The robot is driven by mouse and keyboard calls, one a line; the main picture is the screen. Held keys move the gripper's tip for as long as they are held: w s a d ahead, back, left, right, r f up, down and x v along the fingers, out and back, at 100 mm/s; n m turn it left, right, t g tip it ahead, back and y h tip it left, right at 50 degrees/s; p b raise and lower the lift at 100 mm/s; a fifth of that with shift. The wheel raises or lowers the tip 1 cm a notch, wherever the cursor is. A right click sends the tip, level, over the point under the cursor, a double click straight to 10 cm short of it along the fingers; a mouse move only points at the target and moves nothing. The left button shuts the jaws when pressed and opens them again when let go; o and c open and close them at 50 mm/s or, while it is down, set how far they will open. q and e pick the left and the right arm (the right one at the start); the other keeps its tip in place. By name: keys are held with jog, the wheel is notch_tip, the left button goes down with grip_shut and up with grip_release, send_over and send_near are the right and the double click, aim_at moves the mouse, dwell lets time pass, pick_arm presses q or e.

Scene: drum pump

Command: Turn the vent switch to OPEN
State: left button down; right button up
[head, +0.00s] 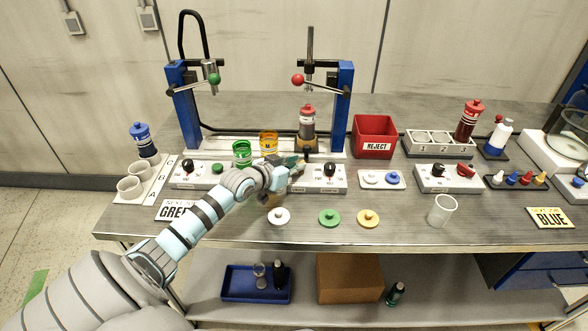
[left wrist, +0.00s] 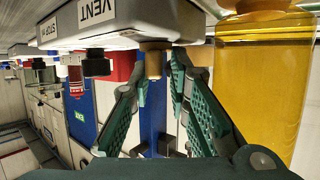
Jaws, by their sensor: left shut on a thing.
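The white vent panel (head: 320,186) stands at the front middle of the bench, its left part behind my left gripper (head: 297,165). A black rotary switch (head: 330,169) is on its right part. In the left wrist view the panel's VENT label (left wrist: 97,11) shows, with a black knob (left wrist: 96,64) and a tan knob (left wrist: 154,61). The fingers of my left gripper (left wrist: 162,75) are on either side of the tan knob, apart from the black one. The switch's setting is too small to read. My right gripper is out of view.
A yellow jar (head: 269,142) and a green jar (head: 241,152) stand close behind my left arm. A red-capped bottle (head: 307,122) stands under the right press. White, green and yellow lids lie in front of the panel. A red reject bin (head: 375,137) is at right.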

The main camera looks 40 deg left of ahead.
pick_arm(q)
jog(key=shift+d+f, duration=0.15)
jog(key=c, duration=1.7)
grip_release()
jog(key=shift+d, duration=0.1)
jog(key=shift+o, duration=0.2)
jog(key=shift+d, duration=0.15)
